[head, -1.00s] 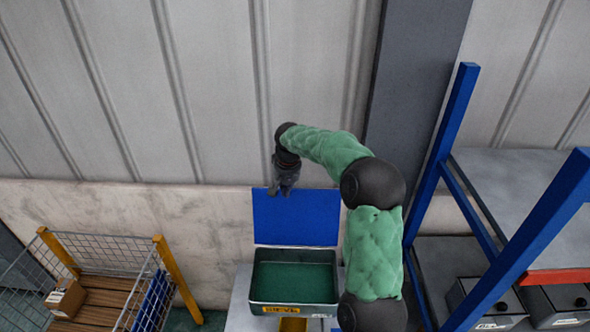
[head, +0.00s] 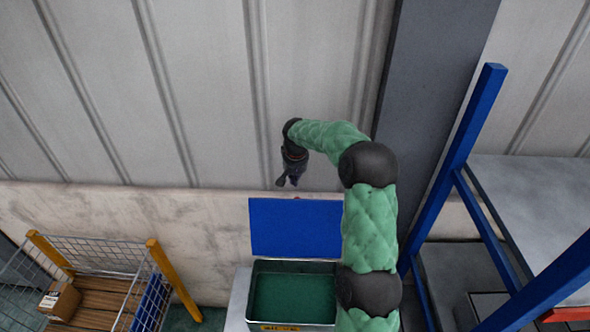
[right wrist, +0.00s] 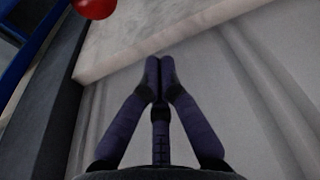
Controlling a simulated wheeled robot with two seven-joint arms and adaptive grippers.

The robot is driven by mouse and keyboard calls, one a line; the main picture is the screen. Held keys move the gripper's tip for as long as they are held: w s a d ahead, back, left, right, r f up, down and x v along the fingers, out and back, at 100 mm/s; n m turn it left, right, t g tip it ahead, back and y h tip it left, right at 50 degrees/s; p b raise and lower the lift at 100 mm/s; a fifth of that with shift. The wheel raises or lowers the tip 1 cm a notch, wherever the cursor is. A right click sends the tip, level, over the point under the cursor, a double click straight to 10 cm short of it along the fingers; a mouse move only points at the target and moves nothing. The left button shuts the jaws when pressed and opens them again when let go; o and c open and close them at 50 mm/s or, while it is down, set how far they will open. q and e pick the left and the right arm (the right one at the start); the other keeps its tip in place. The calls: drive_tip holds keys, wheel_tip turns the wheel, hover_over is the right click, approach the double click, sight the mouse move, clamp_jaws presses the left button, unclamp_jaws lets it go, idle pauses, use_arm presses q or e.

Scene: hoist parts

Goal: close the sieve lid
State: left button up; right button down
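The sieve is a box (head: 251,297) with a dark green inside and a yellow label on its front. Its blue lid (head: 295,228) stands open, raised at the back of the box. A small red thing (head: 297,198) shows at the lid's top edge; a red ball (right wrist: 95,6) shows at the top of the right wrist view. My right gripper (head: 287,184) is just above the lid's top edge in the head view, apart from it. In the right wrist view its fingertips (right wrist: 160,72) meet, with nothing between them. My left gripper is not in view.
A ribbed grey wall (head: 205,95) with a pale lower band (head: 190,222) stands behind. A blue-posted rack (head: 462,135) is at the right. A wire cage with yellow posts (head: 172,280) holding a cardboard box (head: 62,299) is at the lower left.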

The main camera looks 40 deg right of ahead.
drive_tip(key=s+a, duration=0.1)
drive_tip(key=s+a+f+p, duration=0.1)
drive_tip(key=s, duration=0.1)
drive_tip(key=shift+a+f+p, duration=0.1)
drive_tip(key=shift+f+p, duration=0.05)
drive_tip(key=shift+p, duration=0.15)
idle(0.5)
